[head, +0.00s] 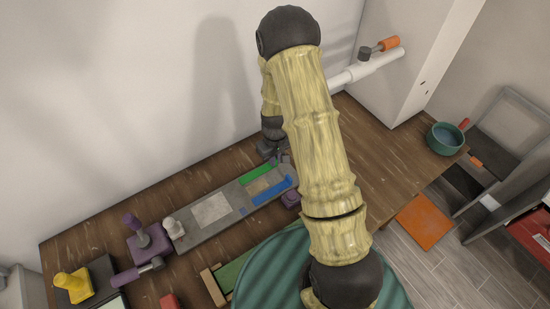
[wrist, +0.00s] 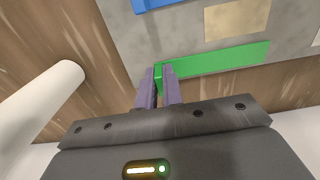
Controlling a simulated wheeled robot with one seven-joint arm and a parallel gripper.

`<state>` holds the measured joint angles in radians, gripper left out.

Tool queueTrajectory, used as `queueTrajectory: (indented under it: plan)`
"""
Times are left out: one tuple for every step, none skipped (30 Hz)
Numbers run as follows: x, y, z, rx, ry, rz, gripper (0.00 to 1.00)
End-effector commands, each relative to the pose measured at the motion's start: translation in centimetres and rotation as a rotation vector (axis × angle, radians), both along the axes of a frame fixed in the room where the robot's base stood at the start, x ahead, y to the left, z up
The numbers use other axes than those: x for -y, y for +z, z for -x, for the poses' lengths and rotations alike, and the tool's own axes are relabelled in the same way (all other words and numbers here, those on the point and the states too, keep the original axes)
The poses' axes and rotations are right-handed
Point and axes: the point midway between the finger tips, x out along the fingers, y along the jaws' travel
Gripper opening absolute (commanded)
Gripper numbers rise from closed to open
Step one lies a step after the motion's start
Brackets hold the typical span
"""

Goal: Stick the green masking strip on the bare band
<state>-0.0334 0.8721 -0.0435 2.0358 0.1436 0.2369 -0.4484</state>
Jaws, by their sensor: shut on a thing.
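The green masking strip (head: 257,174) lies over the far edge of a grey board (head: 237,197) on the wooden bench. In the wrist view the strip (wrist: 220,59) runs alongside the tan bare band (wrist: 237,20), with grey surface between them. The tan band also shows in the head view (head: 262,185), between the green strip and a blue strip (head: 271,191). My gripper (wrist: 167,75) is shut on one end of the green strip. I cannot tell whether the strip touches the board. In the head view my arm partly hides the gripper.
A pale square patch (head: 211,209) is on the board. Purple clamps (head: 148,242) stand at its left end. A white pipe (head: 370,66) with an orange-handled valve is at the back right. A green bowl (head: 445,138) sits at the bench's right end. A yellow object (head: 73,286) is front left.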

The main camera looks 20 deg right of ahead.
Motion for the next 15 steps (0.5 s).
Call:
queueTrajectory:
  plan:
    - [0.0,0.03,-0.02,0.0,0.0,0.0,0.0]
    - [0.0,0.03,-0.02,0.001,0.0,0.0,0.0]
    - [0.0,0.04,-0.02,0.001,0.0,0.0,0.0]
    - [0.0,0.04,-0.02,0.001,0.0,0.0,0.0]
    - [0.0,0.04,-0.02,0.001,0.0,0.0,0.0]
    - [0.0,0.05,-0.02,0.001,0.0,0.0,0.12]
    - [0.0,0.05,-0.02,0.001,0.0,0.0,0.18]
    - [0.0,0.05,-0.02,0.001,0.0,0.0,0.24]
    - [0.0,0.05,-0.02,0.001,0.0,0.0,0.32]
    - [0.0,0.05,-0.02,0.001,0.0,0.0,0.34]
    - [0.0,0.05,-0.02,0.001,0.0,0.0,0.34]
    - [0.0,0.05,-0.02,0.001,0.0,0.0,0.34]
    - [0.0,0.05,-0.02,0.001,0.0,0.0,0.34]
    - [0.0,0.05,-0.02,0.001,0.0,0.0,0.34]
    - [0.0,0.04,-0.02,0.001,0.0,0.0,0.34]
